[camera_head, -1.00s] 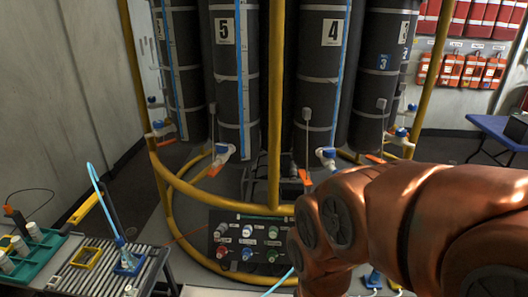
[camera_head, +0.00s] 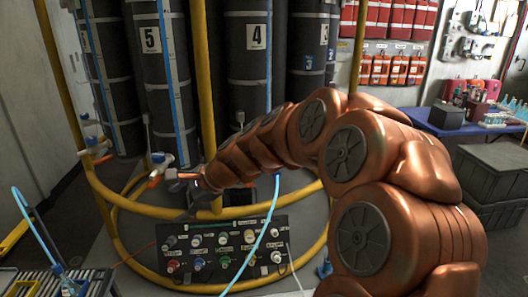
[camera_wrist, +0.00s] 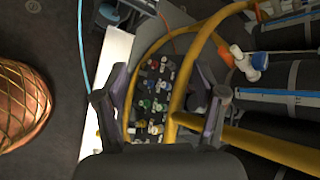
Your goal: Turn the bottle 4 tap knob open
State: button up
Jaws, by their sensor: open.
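Bottle 4 (camera_head: 257,75) is a tall dark cylinder behind the yellow frame, with a white "4" label and a blue stripe. My arm covers its lower end, and I cannot make out its tap knob in the head view. A tap (camera_head: 161,162) with a blue part and orange handle shows below bottle 5 (camera_head: 160,85). My gripper (camera_head: 198,202) is low beside the yellow rail, partly hidden. In the wrist view its fingers (camera_wrist: 160,105) are spread with nothing held. A white tap with blue and orange parts (camera_wrist: 250,61) lies beyond the right finger; I cannot tell which bottle's.
The yellow rail (camera_wrist: 182,85) crosses between my fingers in the wrist view. A control panel (camera_head: 225,250) with several coloured knobs stands below the gripper. A light-blue hose (camera_head: 262,235) runs past it. A blue table (camera_head: 440,127) stands at right.

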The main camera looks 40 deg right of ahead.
jog(key=d+m+t+h, duration=0.1)
jog(key=d+m+h, duration=0.1)
jog(key=d+m, duration=0.4)
jog(key=d+r+m+t+h, duration=0.1)
jog(key=d+m, duration=0.5)
jog(key=d, duration=1.1)
jog(key=d+m+t+h, duration=0.2)
jog(key=d+m+h, duration=0.2)
jog(key=d, duration=0.7)
jog(key=shift+w+d+r+m+t+h+b, duration=0.1)
jog(key=shift+w+d+m+t+h+b, duration=0.1)
jog(key=shift+m, duration=0.35)
jog(key=shift+w+d+r+m+t+h+b, duration=0.1)
jog(key=shift+d+m+t+h+b, duration=0.1)
jog(key=shift+m, duration=0.35)
jog(key=shift+x, duration=3.9)
jog(key=c, duration=1.2)
